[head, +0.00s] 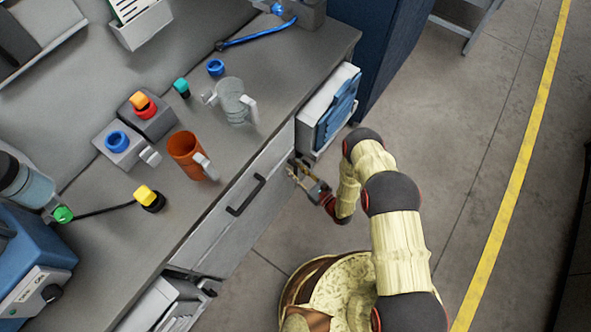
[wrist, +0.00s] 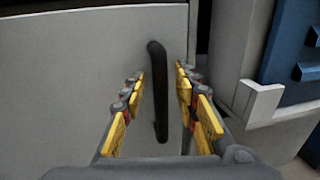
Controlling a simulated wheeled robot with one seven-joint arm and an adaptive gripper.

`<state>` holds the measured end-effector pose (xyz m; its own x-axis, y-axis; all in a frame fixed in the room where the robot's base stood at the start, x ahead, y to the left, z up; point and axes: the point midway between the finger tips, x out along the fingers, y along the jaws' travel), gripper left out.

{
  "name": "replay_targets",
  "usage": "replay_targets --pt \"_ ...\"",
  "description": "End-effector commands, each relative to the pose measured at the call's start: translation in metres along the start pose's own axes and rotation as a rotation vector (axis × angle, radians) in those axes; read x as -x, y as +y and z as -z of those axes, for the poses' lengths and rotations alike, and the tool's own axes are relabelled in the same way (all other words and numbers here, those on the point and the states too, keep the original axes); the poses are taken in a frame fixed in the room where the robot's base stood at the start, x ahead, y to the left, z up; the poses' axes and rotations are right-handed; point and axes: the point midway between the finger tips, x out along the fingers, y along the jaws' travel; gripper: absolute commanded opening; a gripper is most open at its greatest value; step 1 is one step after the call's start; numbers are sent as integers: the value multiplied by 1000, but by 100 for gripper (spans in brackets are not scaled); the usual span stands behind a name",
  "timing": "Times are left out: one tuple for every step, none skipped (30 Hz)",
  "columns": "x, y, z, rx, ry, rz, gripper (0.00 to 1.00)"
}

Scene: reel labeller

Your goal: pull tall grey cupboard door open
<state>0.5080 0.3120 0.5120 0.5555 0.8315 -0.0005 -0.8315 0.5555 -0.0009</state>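The grey cupboard door (wrist: 75,85) fills the left of the wrist view and looks shut. It is a plain light grey panel with a black upright bar handle (wrist: 158,95) near its right edge. A gap shows on both sides, and I cannot tell how far the tips reach around the bar. In the head view my gripper (head: 300,172) is low beside the bench front. The door's handle is hidden there.
A drawer front with a dark handle (head: 246,195) lies under the grey worktop (head: 245,150). A white holder with blue items (head: 335,108) sticks out right of the drawer, close to my gripper. An orange mug (head: 186,150) stands on the worktop. The floor to the right is clear.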

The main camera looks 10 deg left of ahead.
Motion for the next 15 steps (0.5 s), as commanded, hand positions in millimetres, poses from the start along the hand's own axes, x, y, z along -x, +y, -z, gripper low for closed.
replay_targets --pt "0 0 0 0 0 0 30" --pt "0 0 0 0 0 0 30" --pt "0 0 0 0 0 0 30" --pt "0 0 0 0 0 0 30" --pt "0 0 0 0 0 0 30" --pt "0 0 0 0 0 0 29" --pt "0 0 0 0 0 0 28" --pt "0 0 0 0 0 0 26" --pt "0 0 0 1 0 0 24" --pt "0 0 0 1 0 0 22" --pt "0 0 0 1 0 0 20" --pt "0 0 0 1 0 0 18" --pt "0 0 0 1 0 0 16" --pt "0 0 0 1 0 0 15" --pt "0 0 0 1 0 0 12"
